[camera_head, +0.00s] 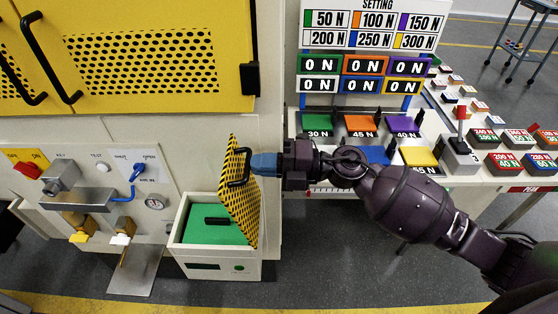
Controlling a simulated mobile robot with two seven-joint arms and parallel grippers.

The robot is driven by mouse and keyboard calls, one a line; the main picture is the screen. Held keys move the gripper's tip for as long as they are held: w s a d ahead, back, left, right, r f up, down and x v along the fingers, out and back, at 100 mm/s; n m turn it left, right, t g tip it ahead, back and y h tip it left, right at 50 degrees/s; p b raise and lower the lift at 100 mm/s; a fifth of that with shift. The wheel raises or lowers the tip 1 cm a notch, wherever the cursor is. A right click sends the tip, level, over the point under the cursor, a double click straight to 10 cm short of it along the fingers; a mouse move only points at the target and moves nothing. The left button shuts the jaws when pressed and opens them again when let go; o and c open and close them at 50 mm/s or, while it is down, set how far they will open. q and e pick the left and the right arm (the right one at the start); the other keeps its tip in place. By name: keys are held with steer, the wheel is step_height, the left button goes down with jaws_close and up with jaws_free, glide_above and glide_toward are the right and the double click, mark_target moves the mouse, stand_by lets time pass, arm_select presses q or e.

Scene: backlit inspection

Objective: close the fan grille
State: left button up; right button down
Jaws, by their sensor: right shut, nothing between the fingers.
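The fan grille appears to be the yellow panel with black perforations (239,199), standing open and nearly upright at the right side of a white box (219,263). A black handle (238,168) is on the grille's upper part. My right gripper (254,163) reaches in from the right. Its blue fingers are shut and empty, right at the grille's upper right edge beside the handle. I cannot tell whether they touch it. A green surface (196,233) with a black bar shows inside the box. My left gripper is not in view.
A yellow cabinet (150,100) with black handles stands behind at upper left. Left of the box is a panel with a blue valve lever (137,172) and a gauge (155,203). A table with colored weight blocks (361,126) stands behind my right arm. Grey floor is clear in front.

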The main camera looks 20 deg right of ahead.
mark_target(246, 163)
steer(key=shift+p+x, duration=0.75)
steer(key=shift+x, duration=0.8)
steer(key=shift+a, duration=0.15)
